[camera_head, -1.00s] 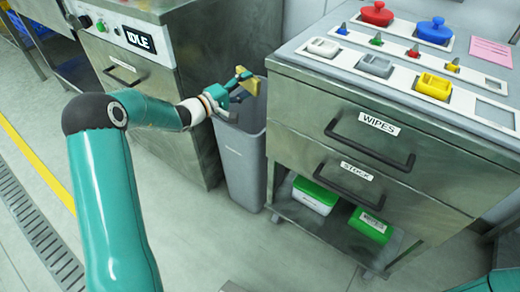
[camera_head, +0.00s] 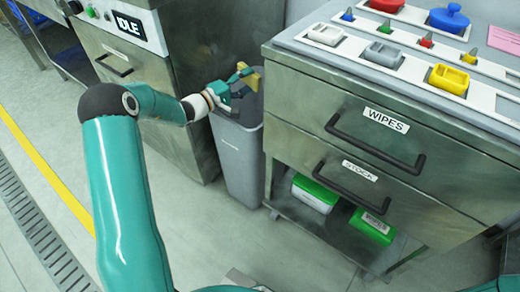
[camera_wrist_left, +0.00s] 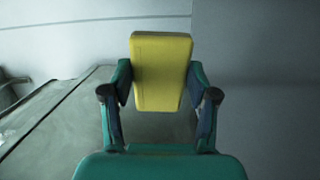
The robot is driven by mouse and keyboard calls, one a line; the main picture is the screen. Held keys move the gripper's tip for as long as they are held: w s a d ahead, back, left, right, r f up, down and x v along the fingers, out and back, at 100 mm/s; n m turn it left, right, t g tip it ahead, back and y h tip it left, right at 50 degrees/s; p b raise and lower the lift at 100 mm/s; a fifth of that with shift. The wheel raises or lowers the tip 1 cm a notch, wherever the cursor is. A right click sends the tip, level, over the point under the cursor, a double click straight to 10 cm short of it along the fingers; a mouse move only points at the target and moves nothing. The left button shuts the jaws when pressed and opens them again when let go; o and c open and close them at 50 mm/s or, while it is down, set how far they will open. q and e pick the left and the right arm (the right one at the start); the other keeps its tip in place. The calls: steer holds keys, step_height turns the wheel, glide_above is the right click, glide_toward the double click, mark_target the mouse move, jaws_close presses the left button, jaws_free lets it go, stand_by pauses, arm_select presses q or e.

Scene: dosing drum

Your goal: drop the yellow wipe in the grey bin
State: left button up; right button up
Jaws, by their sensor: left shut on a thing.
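The yellow wipe (camera_wrist_left: 161,72) is a flat block held upright between the two fingers of my left gripper (camera_wrist_left: 160,95) in the left wrist view. In the head view my left gripper (camera_head: 240,82) is at the mouth of the grey bin (camera_head: 238,155), and a part of the wipe (camera_head: 252,78) shows past its fingers. The bin stands on the floor between two steel cabinets. Its inside is mostly hidden by the gripper and the cabinet edge. My right gripper does not show.
The steel cabinet with the WIPES drawer (camera_head: 350,115) stands close to the bin's right side. The cabinet with the IDLE display (camera_head: 130,25) stands at its left. Open floor (camera_head: 235,240) lies in front of the bin.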

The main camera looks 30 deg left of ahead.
arm_select(q)
steer(key=shift+f, duration=0.1)
steer(key=o, duration=1.2)
steer(key=shift+o, duration=0.2)
step_height(320, 180, up, 10)
steer(key=shift+f, duration=0.1)
